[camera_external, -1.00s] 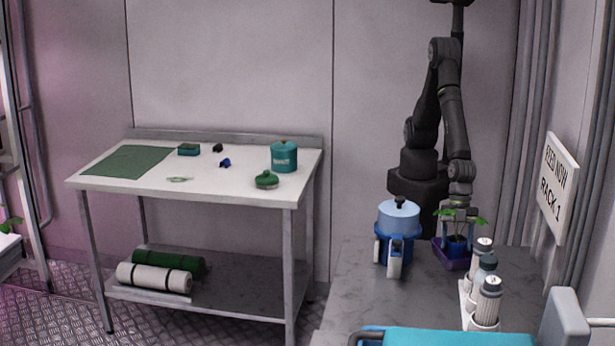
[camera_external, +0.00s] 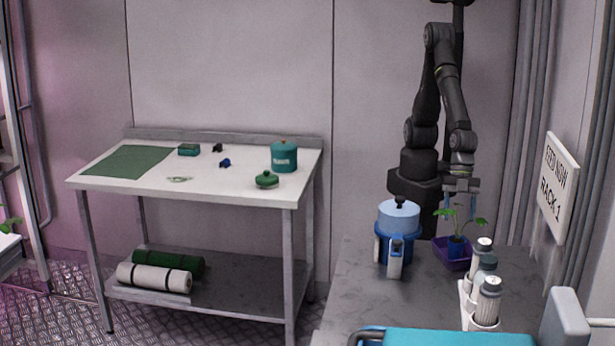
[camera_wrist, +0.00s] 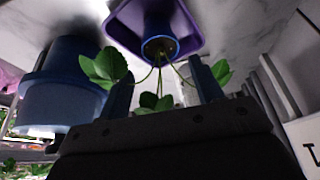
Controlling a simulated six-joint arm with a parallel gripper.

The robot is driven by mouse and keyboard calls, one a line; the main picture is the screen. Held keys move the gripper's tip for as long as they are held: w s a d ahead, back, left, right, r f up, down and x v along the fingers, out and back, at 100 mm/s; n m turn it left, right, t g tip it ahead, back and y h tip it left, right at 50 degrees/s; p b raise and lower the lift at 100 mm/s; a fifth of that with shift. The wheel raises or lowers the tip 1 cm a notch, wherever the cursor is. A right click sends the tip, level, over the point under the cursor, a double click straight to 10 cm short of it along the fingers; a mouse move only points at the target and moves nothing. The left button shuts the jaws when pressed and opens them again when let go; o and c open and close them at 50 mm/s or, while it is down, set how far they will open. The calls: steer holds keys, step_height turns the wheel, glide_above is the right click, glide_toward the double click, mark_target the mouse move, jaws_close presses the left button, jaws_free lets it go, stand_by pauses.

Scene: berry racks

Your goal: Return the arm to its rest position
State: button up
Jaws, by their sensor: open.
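My gripper (camera_external: 460,208) is open and empty in the external view, above and slightly behind a potted plant. The plant is a small blue pot (camera_external: 457,249) with green leaves, standing in a purple tray (camera_external: 441,257) on the grey counter. In the wrist view, my gripper's two blue fingers (camera_wrist: 160,88) stand apart, with leaves and stems showing between and beside them. The blue pot (camera_wrist: 158,30) and purple tray (camera_wrist: 189,22) show beyond the fingertips. I cannot tell whether the fingers touch any leaf.
A blue lidded container (camera_external: 399,217) stands left of the tray. A white rack with several bottles (camera_external: 488,301) is in front right. A sign (camera_external: 556,190) hangs at the right. A white table (camera_external: 222,178) with small items is at the left. Open space lies above the counter.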

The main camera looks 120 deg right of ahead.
mark_target(452, 236)
steer(key=x, duration=0.9)
steer(key=shift+f, duration=0.15)
step_height(452, 236, up, 23)
steer(key=w+d+r+m+t+h, duration=0.1)
steer(key=w+d+m, duration=0.4)
steer(key=w+d, duration=1.3)
steer(key=w+h, duration=0.1)
steer(key=w, duration=0.2)
steer(key=shift+w+d+m, duration=0.3)
steer(key=shift+w+d, duration=0.05)
